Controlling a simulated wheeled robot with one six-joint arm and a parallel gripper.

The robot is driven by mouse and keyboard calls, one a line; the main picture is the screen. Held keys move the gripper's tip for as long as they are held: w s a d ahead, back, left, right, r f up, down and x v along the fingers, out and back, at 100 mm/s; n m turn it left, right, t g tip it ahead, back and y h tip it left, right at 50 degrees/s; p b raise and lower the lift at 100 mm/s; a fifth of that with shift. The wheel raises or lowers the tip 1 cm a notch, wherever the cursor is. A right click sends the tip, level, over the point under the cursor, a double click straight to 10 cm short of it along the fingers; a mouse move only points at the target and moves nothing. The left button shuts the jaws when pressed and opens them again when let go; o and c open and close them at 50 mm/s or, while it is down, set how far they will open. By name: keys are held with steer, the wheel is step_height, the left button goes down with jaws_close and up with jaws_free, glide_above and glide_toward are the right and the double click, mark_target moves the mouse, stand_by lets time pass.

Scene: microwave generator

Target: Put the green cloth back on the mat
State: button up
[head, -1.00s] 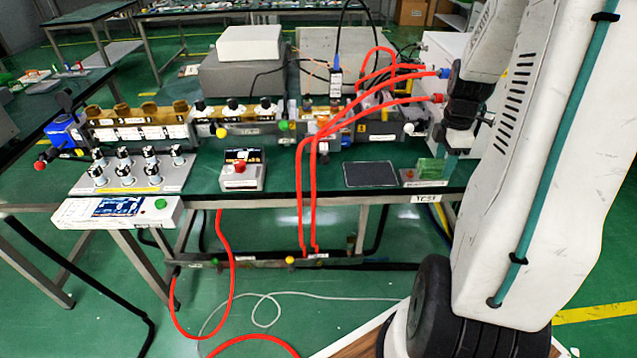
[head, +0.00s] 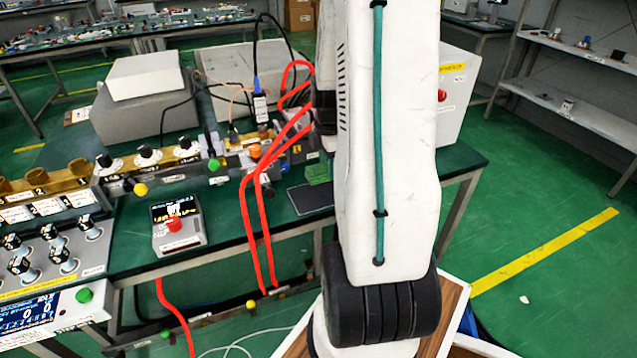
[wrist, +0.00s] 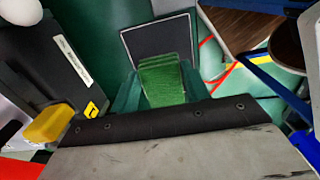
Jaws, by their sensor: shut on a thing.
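The green cloth (wrist: 162,82) is in my gripper (wrist: 160,88), between the two teal fingers in the wrist view. The fingers are shut on it. The dark, pale-edged mat (wrist: 160,42) lies just beyond, and the cloth overlaps its near edge in that view. I cannot tell whether they touch. In the head view the cloth (head: 318,171) shows just above the far side of the mat (head: 308,199). My arm hides the gripper and the mat's right part there.
Red hoses (head: 256,205) hang over the bench front left of the mat. A grey box with a red button (head: 178,226) stands farther left. A yellow knob (wrist: 48,124) shows at the wrist view's left. A white cabinet (head: 457,85) is behind my arm.

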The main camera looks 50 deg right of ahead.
steer(key=f, duration=0.2)
steer(key=shift+w+a+f, duration=0.25)
steer(key=shift+a+f, duration=0.15)
steer(key=shift+f, duration=1.6)
steer(key=shift+f, duration=0.1)
steer(key=o, duration=1)
steer(key=shift+o, duration=0.2)
